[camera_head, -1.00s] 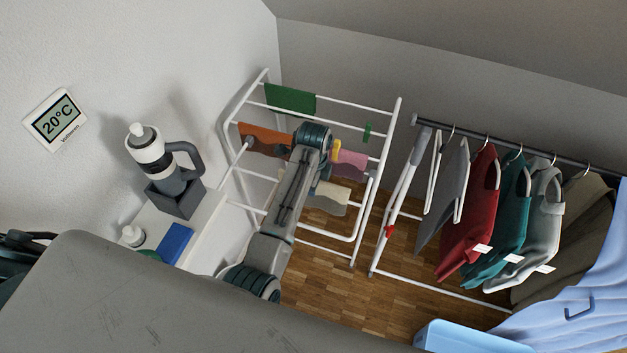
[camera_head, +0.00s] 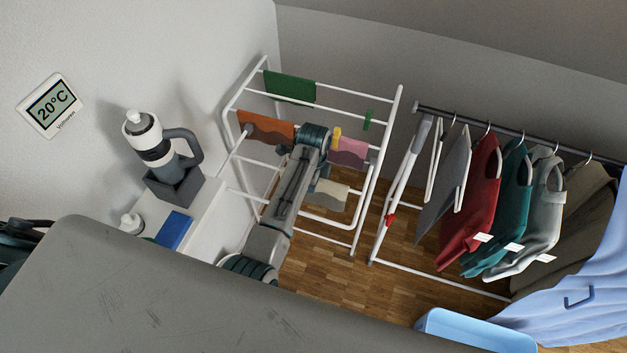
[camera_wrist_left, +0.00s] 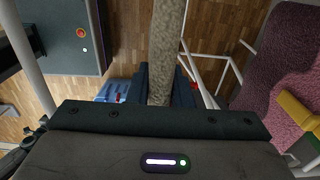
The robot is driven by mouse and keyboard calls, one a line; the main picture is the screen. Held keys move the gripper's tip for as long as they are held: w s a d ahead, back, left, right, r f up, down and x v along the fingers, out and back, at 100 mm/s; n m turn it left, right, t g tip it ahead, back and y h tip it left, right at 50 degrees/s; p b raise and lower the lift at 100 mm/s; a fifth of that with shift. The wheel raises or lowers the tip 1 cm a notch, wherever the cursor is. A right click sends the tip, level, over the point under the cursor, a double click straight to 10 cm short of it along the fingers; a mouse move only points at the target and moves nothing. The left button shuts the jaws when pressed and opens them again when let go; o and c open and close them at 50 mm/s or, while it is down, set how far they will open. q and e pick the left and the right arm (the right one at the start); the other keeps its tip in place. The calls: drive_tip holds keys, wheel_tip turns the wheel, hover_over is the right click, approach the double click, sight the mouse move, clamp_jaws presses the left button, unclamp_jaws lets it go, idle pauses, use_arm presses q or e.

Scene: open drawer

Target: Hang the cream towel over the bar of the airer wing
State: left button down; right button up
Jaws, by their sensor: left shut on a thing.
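The cream towel (camera_head: 327,194) hangs below my left gripper (camera_head: 312,172), in front of the airer (camera_head: 392,135). In the left wrist view the towel (camera_wrist_left: 166,40) shows as a narrow pale strip running up from between the fingers of the left gripper (camera_wrist_left: 168,85), which is shut on it. In the head view my own wrist covers the fingertips and the towel's upper edge. The towel is beside the white lower wing bar (camera_head: 335,221); I cannot tell whether it touches it. My right gripper is in neither view.
Green (camera_head: 290,87), orange (camera_head: 266,129) and pink (camera_head: 348,152) cloths hang on the airer. A clothes rail (camera_head: 440,111) with garments stands at right. A white shelf with a bottle (camera_head: 158,145) is at left.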

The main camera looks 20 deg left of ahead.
use_arm(q)
drive_tip(key=c, duration=1.2)
unclamp_jaws()
drive_tip(key=shift+c, duration=0.2)
wheel_tip(320, 180, up, 10)
drive_tip(key=b, duration=0.2)
drive_tip(key=shift+r+b, duration=0.1)
drive_tip(key=shift+b, duration=0.3)
drive_tip(key=shift+r, duration=0.35)
drive_tip(key=shift+s, duration=0.1)
